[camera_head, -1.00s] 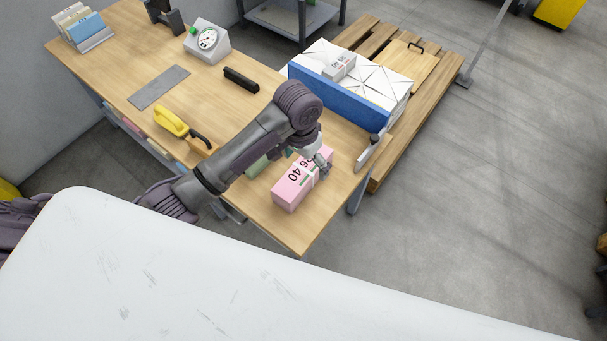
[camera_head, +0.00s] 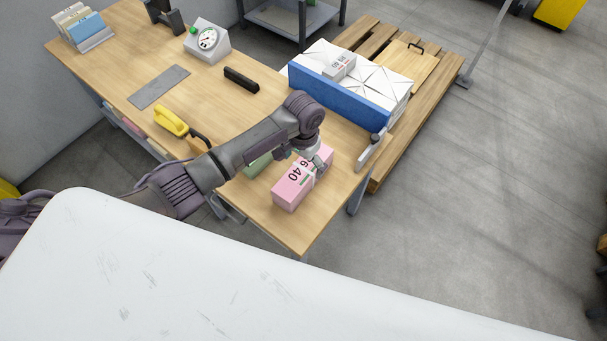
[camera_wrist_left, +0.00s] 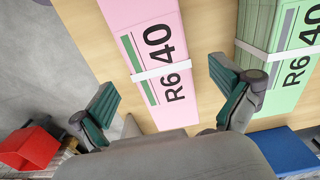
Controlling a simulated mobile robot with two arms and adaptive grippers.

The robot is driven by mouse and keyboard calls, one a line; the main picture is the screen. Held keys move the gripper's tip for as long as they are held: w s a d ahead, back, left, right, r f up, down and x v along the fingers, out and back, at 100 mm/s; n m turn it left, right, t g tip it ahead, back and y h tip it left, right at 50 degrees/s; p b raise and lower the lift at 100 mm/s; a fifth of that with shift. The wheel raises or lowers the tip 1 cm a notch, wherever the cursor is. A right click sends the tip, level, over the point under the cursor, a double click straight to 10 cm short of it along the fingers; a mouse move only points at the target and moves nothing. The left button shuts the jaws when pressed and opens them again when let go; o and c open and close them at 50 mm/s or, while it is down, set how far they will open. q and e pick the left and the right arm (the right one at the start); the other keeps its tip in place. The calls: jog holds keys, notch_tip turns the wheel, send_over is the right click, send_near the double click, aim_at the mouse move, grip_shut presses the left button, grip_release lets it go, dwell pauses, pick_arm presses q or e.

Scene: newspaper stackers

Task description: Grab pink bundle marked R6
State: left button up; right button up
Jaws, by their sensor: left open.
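The pink bundle (camera_head: 292,190) lies on the wooden table near its front right corner. In the left wrist view the pink bundle (camera_wrist_left: 138,19) reads "R6 40" and has a white strap across it. My left gripper (camera_head: 315,170) is over the bundle's far end. In the left wrist view my left gripper (camera_wrist_left: 166,93) is open, its teal-padded fingers on either side of the bundle and apart from it. A green bundle (camera_wrist_left: 268,22), also marked R6 40, lies beside the pink one. My left arm partly hides the green bundle in the head view. My right gripper is not seen.
A blue-fronted box (camera_head: 338,95) with white wrapped tops stands past the table on a wooden pallet (camera_head: 395,160). A yellow tool (camera_head: 170,120), a black bar (camera_head: 241,79), a dial scale (camera_head: 207,40) and a grey plate (camera_head: 159,87) lie on the table.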

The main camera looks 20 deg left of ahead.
aim_at(304, 168)
pick_arm(q)
notch_tip(304, 168, down, 4)
jog(key=shift+r, duration=0.15)
jog(key=c, duration=1.9)
jog(key=shift+w+r, duration=0.15)
